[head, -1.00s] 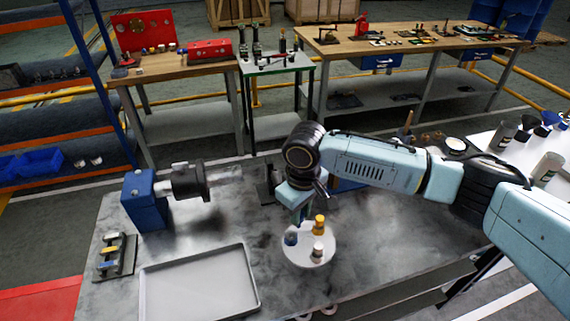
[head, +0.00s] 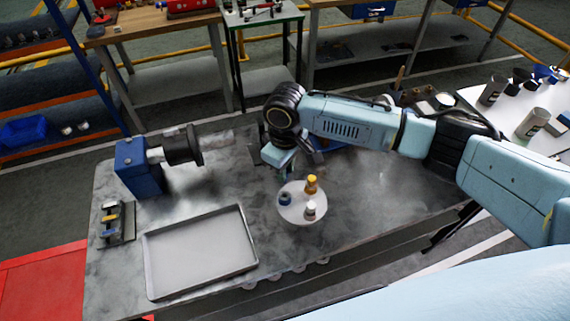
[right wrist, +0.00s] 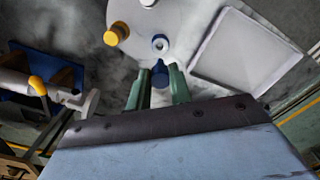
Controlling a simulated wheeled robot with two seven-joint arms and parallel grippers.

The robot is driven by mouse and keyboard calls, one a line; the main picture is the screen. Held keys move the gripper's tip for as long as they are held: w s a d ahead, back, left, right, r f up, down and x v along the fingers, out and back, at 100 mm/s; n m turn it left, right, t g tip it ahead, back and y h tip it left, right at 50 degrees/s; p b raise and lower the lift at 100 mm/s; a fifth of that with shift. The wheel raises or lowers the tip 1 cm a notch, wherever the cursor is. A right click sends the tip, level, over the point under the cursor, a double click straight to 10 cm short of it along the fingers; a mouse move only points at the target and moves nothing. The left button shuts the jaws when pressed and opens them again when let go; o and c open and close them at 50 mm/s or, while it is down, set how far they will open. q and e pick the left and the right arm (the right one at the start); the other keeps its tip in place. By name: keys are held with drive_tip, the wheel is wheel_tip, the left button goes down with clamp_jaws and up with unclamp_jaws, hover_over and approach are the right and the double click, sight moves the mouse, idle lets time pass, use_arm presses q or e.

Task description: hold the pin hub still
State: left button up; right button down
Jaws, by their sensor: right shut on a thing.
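My right gripper (head: 283,172) points down over the steel bench, just behind a white round plate (head: 301,217). In the right wrist view its two green fingers (right wrist: 159,88) are shut on a small blue piece (right wrist: 159,74), with its narrow tip toward the plate. The plate bears a blue ring-shaped part with a pale centre (head: 284,199), a yellow-orange part (head: 311,184) and a white part (head: 310,209). The blue ring also shows in the right wrist view (right wrist: 160,44), just beyond the held piece. I cannot tell which part is the pin hub. My left gripper is out of view.
A grey tray (head: 200,252) lies at the bench's front left. A blue block with a dark round head (head: 182,146) stands behind it. A small rack (head: 115,222) is at the left edge. Several cups stand on a white table at right. Bare bench lies right of the plate.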

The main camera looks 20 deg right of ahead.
drive_tip(key=shift+f, duration=1)
